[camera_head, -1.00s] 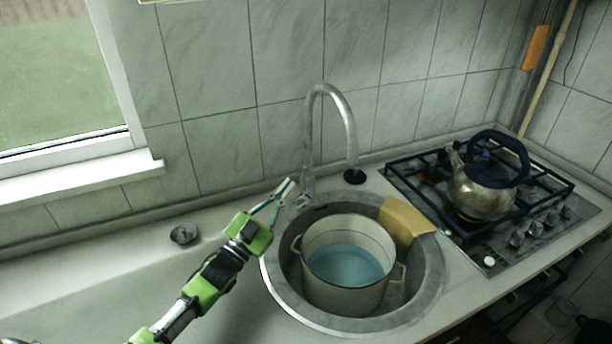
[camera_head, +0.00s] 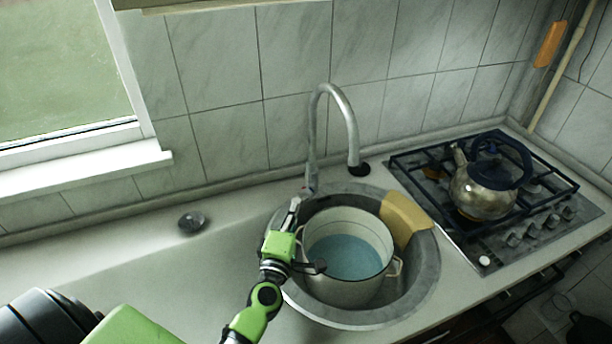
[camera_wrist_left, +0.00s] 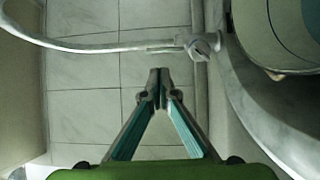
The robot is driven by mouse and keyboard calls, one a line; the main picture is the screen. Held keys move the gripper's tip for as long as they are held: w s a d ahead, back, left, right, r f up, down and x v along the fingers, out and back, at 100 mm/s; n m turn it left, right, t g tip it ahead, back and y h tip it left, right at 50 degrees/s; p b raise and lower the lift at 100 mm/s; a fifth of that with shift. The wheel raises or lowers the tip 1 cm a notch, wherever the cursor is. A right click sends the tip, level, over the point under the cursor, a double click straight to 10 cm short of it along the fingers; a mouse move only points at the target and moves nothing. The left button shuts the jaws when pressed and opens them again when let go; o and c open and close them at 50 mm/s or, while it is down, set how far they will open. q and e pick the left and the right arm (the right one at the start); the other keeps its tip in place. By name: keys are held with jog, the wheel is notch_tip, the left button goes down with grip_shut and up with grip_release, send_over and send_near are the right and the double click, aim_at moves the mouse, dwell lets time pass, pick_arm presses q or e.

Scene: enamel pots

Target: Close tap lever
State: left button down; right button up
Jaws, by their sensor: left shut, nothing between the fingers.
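The grey gooseneck tap (camera_head: 347,112) rises behind the round sink, its spout over the sink's back edge; no stream shows from it. The small tap lever is at its base, mostly hidden in the head view by my left gripper (camera_head: 295,202). In the left wrist view the tap's body and lever (camera_wrist_left: 204,46) are up and right of my fingertips (camera_wrist_left: 158,78). The left fingers are shut and empty, with a small gap to the tap in that view. My right gripper is not seen.
An enamel pot (camera_head: 320,272) with bluish water stands in the sink (camera_head: 425,285), close right of my left gripper. A yellow cloth (camera_head: 405,217) hangs on the rim. A kettle (camera_head: 478,190) sits on the stove at right. The counter at left is mostly clear around a small drain piece (camera_head: 191,222).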

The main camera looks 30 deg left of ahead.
pick_arm(q)
send_near(308, 169)
jog(key=x, duration=0.5)
jog(key=shift+w+a+f+p, duration=0.1)
jog(key=shift+w+f+p, duration=0.15)
jog(key=shift+f+p, duration=0.1)
jog(key=shift+x, duration=0.8)
jog(key=shift+w+a+r, duration=0.1)
jog(key=shift+w+a, duration=0.05)
jog(key=shift+w, duration=0.35)
jog(key=shift+s+r, duration=0.15)
jog(key=shift+r, duration=0.1)
